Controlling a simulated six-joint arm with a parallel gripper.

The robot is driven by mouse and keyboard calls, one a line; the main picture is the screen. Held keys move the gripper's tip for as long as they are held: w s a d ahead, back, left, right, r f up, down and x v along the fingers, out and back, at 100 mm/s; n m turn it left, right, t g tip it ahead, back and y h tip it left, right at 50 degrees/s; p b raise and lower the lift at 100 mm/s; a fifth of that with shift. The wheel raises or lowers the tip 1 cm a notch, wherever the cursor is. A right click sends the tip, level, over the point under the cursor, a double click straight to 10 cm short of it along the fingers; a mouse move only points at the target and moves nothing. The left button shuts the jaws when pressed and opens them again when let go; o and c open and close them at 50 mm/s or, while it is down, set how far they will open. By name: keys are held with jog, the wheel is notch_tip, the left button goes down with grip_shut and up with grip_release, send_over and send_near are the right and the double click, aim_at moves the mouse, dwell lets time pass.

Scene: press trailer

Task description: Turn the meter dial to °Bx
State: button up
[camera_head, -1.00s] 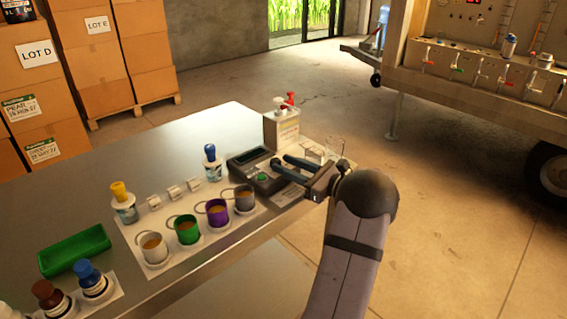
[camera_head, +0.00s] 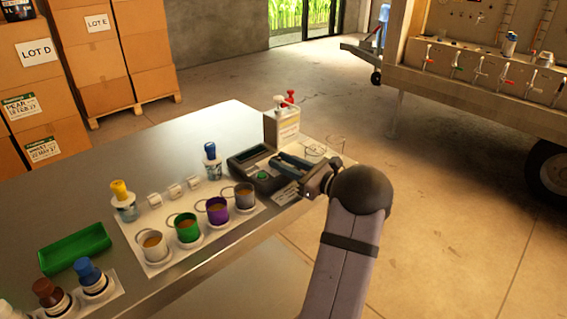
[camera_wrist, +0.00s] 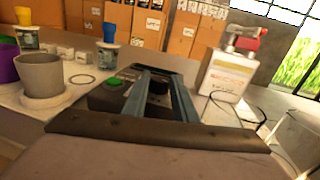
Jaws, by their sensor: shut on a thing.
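The meter (camera_head: 240,165) is a dark box with a display and a green button (camera_head: 262,176), lying on the steel table. It also shows in the wrist view (camera_wrist: 100,101), with its green button (camera_wrist: 114,82) left of my fingers. My gripper (camera_head: 277,161) reaches over the meter from the right. In the wrist view, my gripper (camera_wrist: 158,76) has its two blue-grey fingers on either side of the dark round dial (camera_wrist: 157,86) and is shut on it. The fingers hide much of the dial, and its markings and pointer cannot be read.
A white jug with a red-topped pump (camera_head: 282,128) stands behind the meter. Clear glass rings or dishes (camera_head: 335,143) lie to the right. Several cups, including a grey one (camera_head: 244,197), and a blue-capped bottle (camera_head: 212,160) stand left. Bare table lies behind them.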

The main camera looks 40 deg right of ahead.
jog(key=m+h+b, duration=0.1)
jog(key=h, duration=0.1)
jog(key=m+h+b, duration=0.1)
jog(key=a+m+h+b, duration=0.1)
jog(key=h+b, duration=0.1)
jog(key=shift+a+f+m+h, duration=0.1)
jog(key=shift+f+m+h, duration=0.2)
jog(key=shift+f, duration=0.05)
jog(key=m+h+b, duration=0.1)
jog(key=h+b, duration=0.2)
jog(key=shift+w+a+m+g+b, duration=0.1)
jog(key=shift+a+m+g+b, duration=0.1)
jog(key=shift+m+g+b, duration=0.15)
jog(key=shift+a+r+m+g+h+b, duration=0.1)
jog(key=shift+m+g+h+b, duration=0.25)
jog(key=shift+m+h+b, duration=0.55)
jog(key=shift+r+b, duration=0.1)
jog(key=shift+b, duration=0.25)
jog(key=shift+r, duration=0.1)
jog(key=o, duration=0.8)
jog(key=shift+c, duration=0.2)
jog(key=v, duration=0.7)
jog(key=shift+a+b, duration=0.1)
jog(key=shift+b, duration=0.2)
